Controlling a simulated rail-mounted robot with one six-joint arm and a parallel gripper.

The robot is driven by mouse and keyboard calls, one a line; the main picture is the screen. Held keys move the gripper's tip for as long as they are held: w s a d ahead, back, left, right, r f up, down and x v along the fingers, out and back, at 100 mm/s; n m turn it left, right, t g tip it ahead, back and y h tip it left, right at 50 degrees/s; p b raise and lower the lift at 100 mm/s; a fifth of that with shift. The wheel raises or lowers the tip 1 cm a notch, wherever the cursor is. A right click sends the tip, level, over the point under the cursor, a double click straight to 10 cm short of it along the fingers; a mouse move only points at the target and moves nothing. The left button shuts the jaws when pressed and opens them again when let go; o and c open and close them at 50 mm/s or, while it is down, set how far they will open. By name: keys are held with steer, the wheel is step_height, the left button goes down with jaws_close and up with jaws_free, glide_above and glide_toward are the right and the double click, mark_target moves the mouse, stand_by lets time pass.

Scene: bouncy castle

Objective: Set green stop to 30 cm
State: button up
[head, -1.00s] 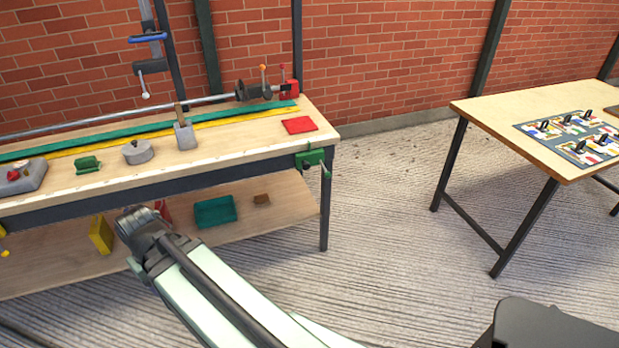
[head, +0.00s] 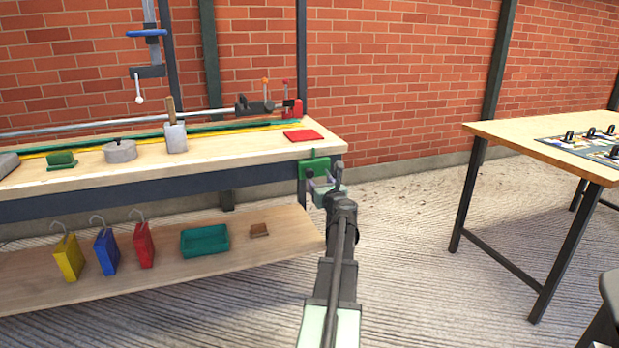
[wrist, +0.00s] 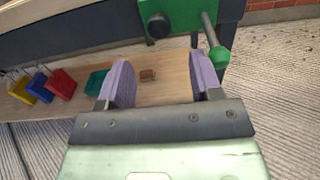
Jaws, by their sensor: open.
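A small green block (head: 61,160) sits on the workbench top in front of a long yellow strip (head: 215,132). A green strip (head: 160,132) runs behind the yellow one. Any scale marks are too small to read. A green clamp-like fixture (head: 313,168) is on the bench's front right corner; its body also shows in the wrist view (wrist: 185,14). I cannot tell which green part is the stop. My gripper (wrist: 160,82) is open and empty, its purple pads apart, just in front of and below that fixture. The green block is outside the wrist view.
On the bench are a grey round weight (head: 120,151), a grey block with a handle (head: 175,138) and a red pad (head: 303,136). The lower shelf (head: 280,225) holds yellow, blue and red hooked blocks and a teal tray (head: 205,240). Another table (head: 530,135) stands right, beyond open floor.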

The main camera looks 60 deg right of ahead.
mark_target(310, 174)
steer(key=x, duration=1.1)
steer(key=shift+a, duration=0.15)
jaws_close()
